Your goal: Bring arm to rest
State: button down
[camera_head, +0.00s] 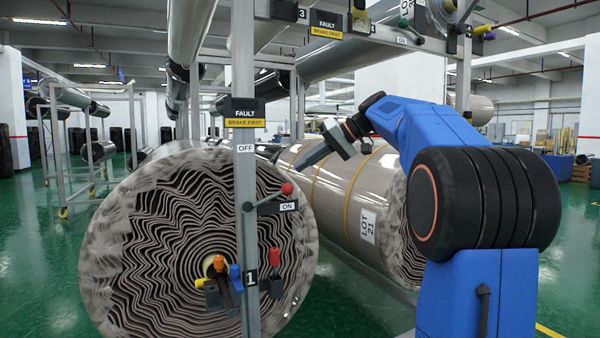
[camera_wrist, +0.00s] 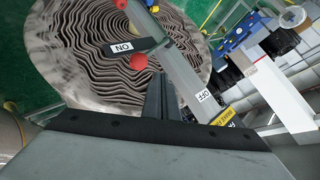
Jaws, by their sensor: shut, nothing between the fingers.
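My blue arm rises at the right of the head view and bends over to the left. My gripper (camera_head: 299,166) is at its end, pointing left and down, in front of the wrapped roll marked LOT 21 (camera_head: 335,200) and to the right of the grey post (camera_head: 244,180). Its fingers are shut together with nothing between them. In the wrist view the shut fingers (camera_wrist: 160,92) point toward the large roll's wavy end (camera_wrist: 110,50). The lever with the red knob (camera_wrist: 138,62) and ON label is close beside the fingertips in that view; I cannot tell the gap.
The large near roll (camera_head: 180,245) fills the left centre behind the post. The post carries a FAULT sign (camera_head: 248,112), a red-knobbed ON lever (camera_head: 286,189) and coloured knobs (camera_head: 222,275). An overhead beam (camera_head: 380,32) crosses above my arm. Green floor (camera_head: 40,235) is clear at left.

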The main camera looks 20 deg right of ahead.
jog(key=v, duration=0.7)
jog(key=shift+d+f, duration=0.15)
jog(key=shift+d, duration=0.15)
jog(key=shift+s+a, duration=0.1)
jog(key=s+a+f+m+g+h, duration=0.1)
jog(key=s+a+f+h, duration=0.1)
jog(key=s+a+f, duration=0.6)
jog(key=s+a+f+m+g+h, duration=0.1)
jog(key=s+a+f+h, duration=0.1)
jog(key=s+a+f, duration=0.7)
jog(key=s+d+f+h, duration=0.1)
jog(key=s+f+h, duration=0.1)
jog(key=s+f, duration=0.7)
jog(key=s+f+n+h, duration=0.1)
jog(key=s+f+h, duration=0.1)
jog(key=s+f, duration=0.7)
notch_tip(320, 180, down, 8)
jog(key=shift+d+n, duration=0.3)
jog(key=shift+d, duration=0.1)
